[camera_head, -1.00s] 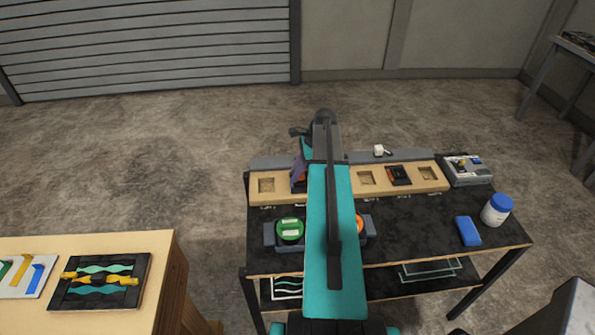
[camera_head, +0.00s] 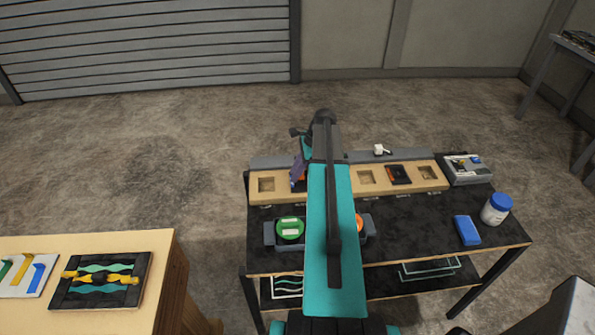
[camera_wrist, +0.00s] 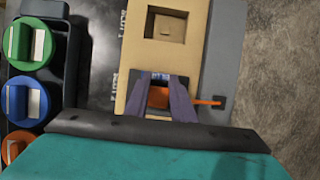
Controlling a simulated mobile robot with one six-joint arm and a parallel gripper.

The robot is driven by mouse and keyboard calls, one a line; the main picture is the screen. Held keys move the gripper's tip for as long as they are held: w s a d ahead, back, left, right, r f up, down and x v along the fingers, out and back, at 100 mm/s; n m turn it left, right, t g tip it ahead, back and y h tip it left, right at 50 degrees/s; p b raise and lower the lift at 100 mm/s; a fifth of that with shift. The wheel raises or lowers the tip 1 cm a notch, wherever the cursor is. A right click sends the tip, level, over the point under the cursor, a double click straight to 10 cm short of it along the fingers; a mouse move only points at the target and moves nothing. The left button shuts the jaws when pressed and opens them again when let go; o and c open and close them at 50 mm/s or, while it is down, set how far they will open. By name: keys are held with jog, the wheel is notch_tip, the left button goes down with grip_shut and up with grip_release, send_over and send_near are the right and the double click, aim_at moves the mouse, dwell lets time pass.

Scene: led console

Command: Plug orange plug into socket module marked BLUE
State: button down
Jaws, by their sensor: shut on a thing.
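The orange plug (camera_wrist: 14,146) sits in the dark holder at the lower left of the wrist view, partly cut off. Its rim also shows beside my arm in the head view (camera_head: 359,224). My gripper (camera_wrist: 164,78), with purple fingers, is over a recess of the wooden board (camera_head: 380,188). It is shut on what looks like an orange-and-dark module (camera_wrist: 157,97), mostly hidden between the fingers. An orange bar (camera_wrist: 207,102) runs from there to the grey rail. Small labels on the table beside the board are unreadable, so I cannot tell which is BLUE.
The green plug (camera_head: 290,229) and blue plug (camera_wrist: 27,102) sit in the same dark holder (camera_head: 269,239). Another dark module (camera_head: 398,175) fills a recess further right; other recesses are empty. A grey device (camera_head: 467,169), white bottle (camera_head: 496,209) and blue block (camera_head: 467,231) stand at the table's right.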

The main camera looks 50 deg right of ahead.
jog(key=c, duration=1.4)
grip_release()
jog(key=shift+f, duration=0.1)
jog(key=shift+c, duration=0.2)
jog(key=shift+o, duration=0.7)
jog(key=o, duration=0.3)
jog(key=shift+r, duration=0.2)
jog(key=shift+r, duration=0.15)
jog(key=shift+r+p, duration=2.3)
jog(key=shift+r, duration=0.95)
